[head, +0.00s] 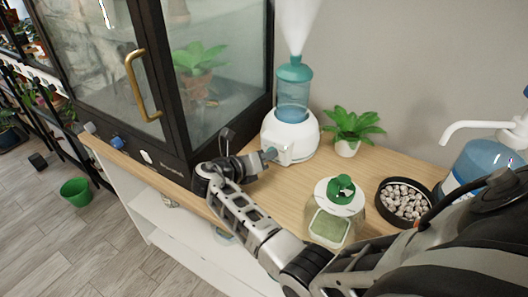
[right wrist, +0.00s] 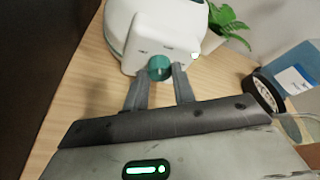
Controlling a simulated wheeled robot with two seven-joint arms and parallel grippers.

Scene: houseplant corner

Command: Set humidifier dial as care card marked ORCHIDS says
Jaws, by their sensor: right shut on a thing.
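The white humidifier (head: 291,138) with its teal tank stands on the wooden counter, beside the glass cabinet, and gives off a plume of mist. Its teal dial (right wrist: 160,67) sits on the white front panel in the right wrist view. The marks around the dial are too small to read. My right gripper (head: 264,157) reaches the front of the humidifier; in the right wrist view its two fingers (right wrist: 160,76) are on either side of the dial, shut on it. My left gripper is not in view. No care card marked ORCHIDS can be made out.
A glass cabinet (head: 228,105) with a brass handle stands left of the humidifier. A potted plant (head: 347,147), a jar with a green top (head: 329,228), a bowl of pebbles (head: 404,200) and a blue water bottle (head: 478,165) crowd the right. A green bucket (head: 77,191) stands on the floor.

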